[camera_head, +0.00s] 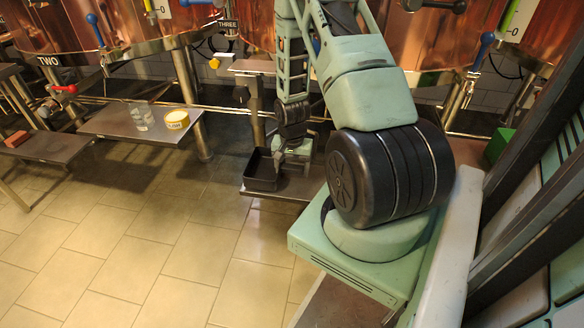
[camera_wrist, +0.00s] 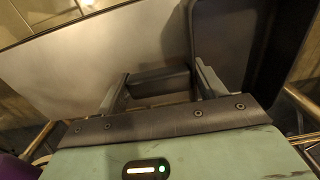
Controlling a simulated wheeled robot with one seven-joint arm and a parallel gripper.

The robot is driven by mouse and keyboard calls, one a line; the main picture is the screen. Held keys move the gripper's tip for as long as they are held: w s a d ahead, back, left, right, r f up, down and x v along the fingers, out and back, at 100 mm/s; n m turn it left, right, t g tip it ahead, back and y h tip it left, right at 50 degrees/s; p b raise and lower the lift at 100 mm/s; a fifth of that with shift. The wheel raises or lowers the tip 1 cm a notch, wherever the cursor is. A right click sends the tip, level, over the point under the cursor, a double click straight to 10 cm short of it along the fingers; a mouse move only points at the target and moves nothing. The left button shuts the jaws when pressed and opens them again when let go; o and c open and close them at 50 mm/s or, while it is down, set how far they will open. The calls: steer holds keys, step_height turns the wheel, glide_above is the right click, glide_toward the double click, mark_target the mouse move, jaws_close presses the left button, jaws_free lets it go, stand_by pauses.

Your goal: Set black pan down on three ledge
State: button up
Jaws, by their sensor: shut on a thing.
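The black pan (camera_head: 262,172) is a dark, square-sided pan seen in the head view just left of my gripper (camera_head: 292,158). It also shows at the right of the wrist view (camera_wrist: 262,45). My gripper (camera_wrist: 162,88) is shut on a dark bar, which looks like the pan's handle (camera_wrist: 158,82). The pan is over a grey ledge (camera_head: 300,190), which fills much of the wrist view (camera_wrist: 100,60). Whether the pan touches the ledge I cannot tell. A THREE sign (camera_head: 228,23) hangs on a copper vessel behind; my arm hides part of this area.
A ledge (camera_head: 105,122) at left holds a clear glass (camera_head: 142,116) and a yellow tub (camera_head: 176,119). A lower-left ledge (camera_head: 60,150) holds a reddish block (camera_head: 17,138). A TWO sign (camera_head: 48,60) is above. The tiled floor in front is clear.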

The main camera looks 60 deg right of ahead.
steer(key=shift+f, duration=0.4)
steer(key=o, duration=1.4)
steer(key=shift+r, duration=0.1)
step_height(320, 180, up, 17)
steer(key=p, duration=0.5)
steer(key=shift+r+p, duration=0.15)
steer(key=shift+p, duration=0.25)
